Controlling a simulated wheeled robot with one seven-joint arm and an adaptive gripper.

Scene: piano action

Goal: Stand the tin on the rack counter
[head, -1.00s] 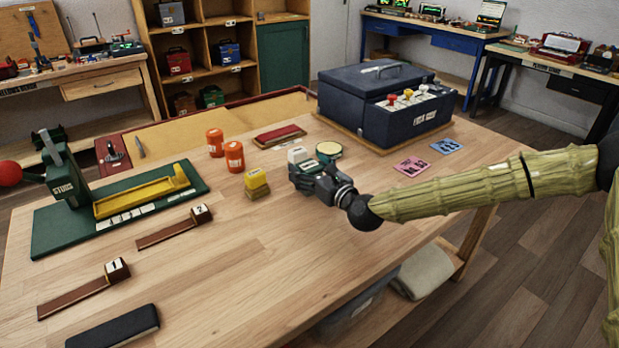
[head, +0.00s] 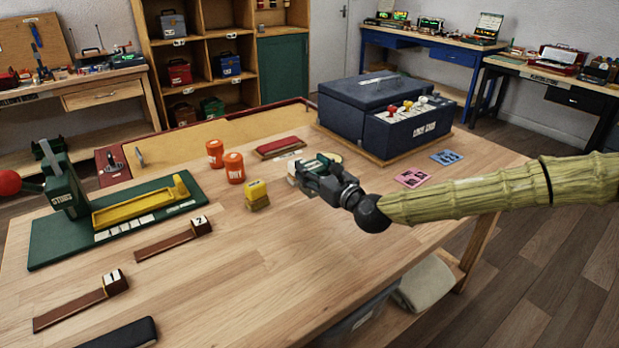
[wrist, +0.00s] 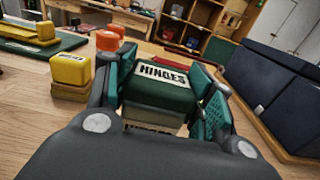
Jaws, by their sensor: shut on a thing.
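A green tin lettered HINGES (wrist: 165,80) sits between the two teal fingers of my gripper (wrist: 166,98) in the wrist view. My gripper is shut on it. In the head view my gripper (head: 308,170) is low over the right-middle of the wooden bench, and it mostly hides the tin. I cannot tell whether the tin's base touches the bench. No surface that I can read as the rack counter is marked; a wooden shelf rack (head: 193,98) with toolboxes stands behind the bench.
Yellow blocks (head: 256,193) and orange canisters (head: 234,168) stand left of my gripper. A red block (head: 281,142) lies behind it. A large navy case (head: 365,105) stands to the back right, with pink (head: 411,178) and blue cards nearby. The bench's front middle (head: 260,270) is clear.

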